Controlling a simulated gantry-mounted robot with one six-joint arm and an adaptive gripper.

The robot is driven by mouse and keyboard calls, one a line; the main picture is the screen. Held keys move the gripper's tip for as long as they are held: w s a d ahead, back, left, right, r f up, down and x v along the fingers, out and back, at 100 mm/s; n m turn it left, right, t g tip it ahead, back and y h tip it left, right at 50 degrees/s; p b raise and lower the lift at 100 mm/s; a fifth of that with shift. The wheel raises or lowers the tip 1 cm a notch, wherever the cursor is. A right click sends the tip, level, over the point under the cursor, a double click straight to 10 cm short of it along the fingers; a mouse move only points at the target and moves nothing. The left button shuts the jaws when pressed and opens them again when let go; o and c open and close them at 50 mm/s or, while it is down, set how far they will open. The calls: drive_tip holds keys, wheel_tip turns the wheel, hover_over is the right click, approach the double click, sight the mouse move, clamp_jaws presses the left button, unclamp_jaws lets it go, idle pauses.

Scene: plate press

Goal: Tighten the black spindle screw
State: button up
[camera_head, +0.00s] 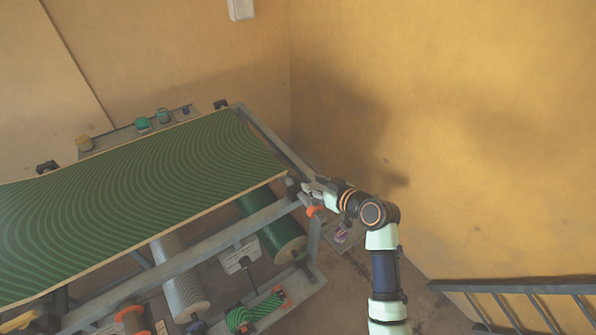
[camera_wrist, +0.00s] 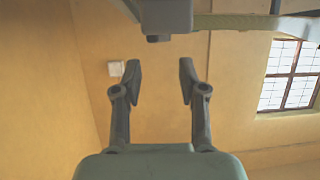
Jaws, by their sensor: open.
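My gripper (camera_head: 312,188) is at the right front corner of a green-topped table frame (camera_head: 150,195), close to the metal edge. In the wrist view my gripper (camera_wrist: 160,76) has its two dark fingers apart with nothing between them. A dark block under a grey-green part (camera_wrist: 166,14) hangs at the top of that view, beyond the fingertips. I cannot tell whether this is the black spindle screw. Black knobs stand at the table's far edge (camera_head: 220,104) and far left (camera_head: 47,166). The area right at my gripper is too small to tell apart in the head view.
An orange part (camera_head: 315,210) sits just below my gripper. Rollers, including a green one (camera_head: 283,235) and a grey one (camera_head: 180,280), lie under the tabletop. A metal rack (camera_head: 520,288) stands at the lower right. The floor between is mostly open.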

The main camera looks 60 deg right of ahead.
sight(297, 176)
drive_tip(key=b+x, duration=0.1)
drive_tip(key=x, duration=0.7)
drive_tip(key=shift+f, duration=0.1)
drive_tip(key=shift+c, duration=0.4)
